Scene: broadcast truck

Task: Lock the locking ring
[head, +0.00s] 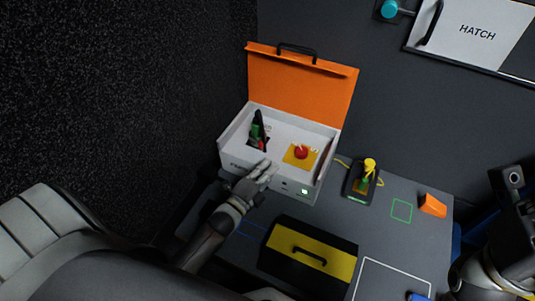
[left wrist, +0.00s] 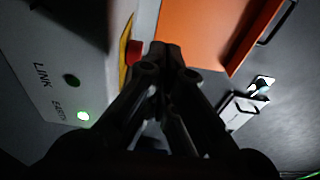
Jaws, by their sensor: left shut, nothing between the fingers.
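A white case (head: 232,146) stands open on the table with its orange lid (head: 300,84) raised. Inside are a black handle with a green part (head: 257,131) and a red knob (head: 301,152) on a yellow plate. I cannot tell which part is the locking ring. My left gripper (head: 268,170) is shut and empty at the case's front wall, beside the lit green lamp (head: 304,191). In the left wrist view its fingertips (left wrist: 167,52) meet, and part of the red knob (left wrist: 134,52) shows beside them; contact is unclear. My right gripper (head: 513,205) is at the right edge, its fingers unclear.
A yellow plug (head: 369,165) stands on a black base right of the case. A black and yellow toolbox (head: 310,250) is in front. An orange block (head: 433,205) lies at right. A hatch panel (head: 475,32) is on the back wall. Some marked table areas are clear.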

